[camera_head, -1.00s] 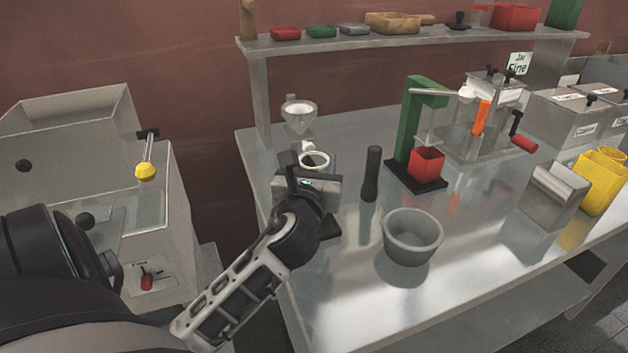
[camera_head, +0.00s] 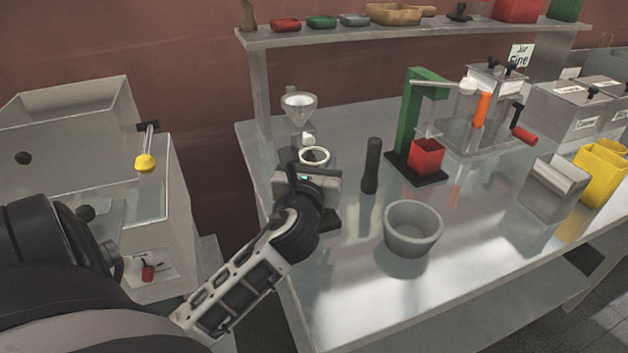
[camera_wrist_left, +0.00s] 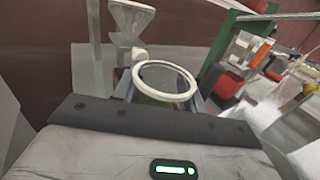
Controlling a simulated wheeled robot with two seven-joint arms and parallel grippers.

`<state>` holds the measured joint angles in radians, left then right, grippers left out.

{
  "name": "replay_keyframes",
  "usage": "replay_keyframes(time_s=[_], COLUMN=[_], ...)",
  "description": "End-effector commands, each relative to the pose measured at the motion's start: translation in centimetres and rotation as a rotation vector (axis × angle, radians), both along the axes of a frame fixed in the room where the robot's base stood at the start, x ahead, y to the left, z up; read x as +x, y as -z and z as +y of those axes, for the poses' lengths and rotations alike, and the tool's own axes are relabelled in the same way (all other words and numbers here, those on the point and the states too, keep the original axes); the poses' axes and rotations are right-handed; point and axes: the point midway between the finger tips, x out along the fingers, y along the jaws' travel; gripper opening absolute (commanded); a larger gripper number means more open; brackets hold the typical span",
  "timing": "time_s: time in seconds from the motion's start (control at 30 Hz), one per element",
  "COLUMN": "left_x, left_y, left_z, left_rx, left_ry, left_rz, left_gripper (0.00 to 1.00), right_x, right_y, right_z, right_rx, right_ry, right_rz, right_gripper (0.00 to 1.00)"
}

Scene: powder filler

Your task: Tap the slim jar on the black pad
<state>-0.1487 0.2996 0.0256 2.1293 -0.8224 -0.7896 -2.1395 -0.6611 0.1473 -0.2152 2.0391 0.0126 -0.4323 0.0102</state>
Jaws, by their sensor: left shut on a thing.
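The slim jar (camera_head: 314,157) has a white rim and an open top, and stands about upright. My left gripper (camera_head: 309,178) is shut on it from the near side. In the left wrist view the jar (camera_wrist_left: 166,82) shows as a pale ring with clear walls between the fingers; its lower part is hidden. A dark surface shows partly behind and beside the jar; I cannot tell whether it is the black pad or whether the jar touches it. My right gripper is not in view.
A funnel (camera_head: 299,106) stands behind the jar. To the right are a black cylinder (camera_head: 372,166), a grey bowl (camera_head: 412,228) and a green stand (camera_head: 409,121) with a red cup (camera_head: 426,156) on a black base.

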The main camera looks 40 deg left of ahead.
Motion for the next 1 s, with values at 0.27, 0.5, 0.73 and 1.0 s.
replay_keyframes(time_s=[0.27,0.5,0.73,1.0], left_x=[0.0,0.0,0.0,0.0], left_y=[0.9,0.7,-1.1,-1.9], left_z=[0.0,0.0,0.0,0.0], left_rx=[0.001,0.001,0.003,0.001], left_ry=[0.001,0.001,0.001,0.001], left_rz=[-0.001,-0.001,-0.003,-0.001], left_gripper=[0.02,0.02,0.02,0.02], right_x=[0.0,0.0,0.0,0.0], right_y=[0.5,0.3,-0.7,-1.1], right_z=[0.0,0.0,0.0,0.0], right_rx=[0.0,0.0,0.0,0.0], right_ry=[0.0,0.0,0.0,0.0], right_rz=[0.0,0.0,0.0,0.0], right_gripper=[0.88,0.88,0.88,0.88])
